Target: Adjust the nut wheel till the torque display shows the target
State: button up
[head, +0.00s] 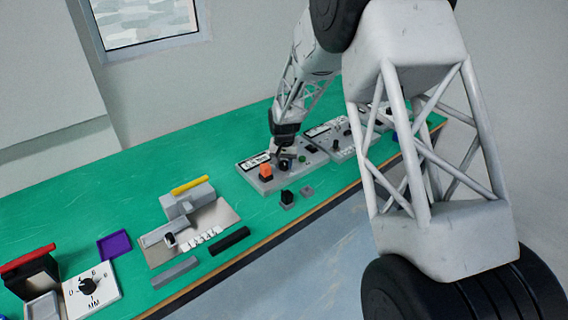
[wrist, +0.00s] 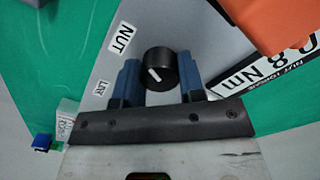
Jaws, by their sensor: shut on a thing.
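The nut wheel is a black round knob (wrist: 159,68) with a white pointer line, beside a "NUT" label (wrist: 121,39). In the wrist view, the blue fingers of my gripper (wrist: 160,82) stand on both sides of the knob, shut on it. The torque display (wrist: 270,75) is white with black digits, reading about "0 8 Nm", partly cut off and tilted. In the head view, my gripper (head: 285,148) is down at the grey panel (head: 270,188), mostly hiding the wheel. The display (head: 256,162) is too small to read there. I see no target value.
An orange block (head: 266,170) stands on the panel close to my gripper; it also shows in the wrist view (wrist: 280,22). A green button (head: 302,158) and another grey panel (head: 345,152) lie to the right. Small dark blocks (head: 287,198) stand in front. Green tabletop (head: 110,190) is free behind.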

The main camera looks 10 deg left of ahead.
aim_at(284, 162)
jog(key=shift+m, duration=1.3)
jog(key=o, duration=0.9)
jog(key=shift+r, duration=3.95)
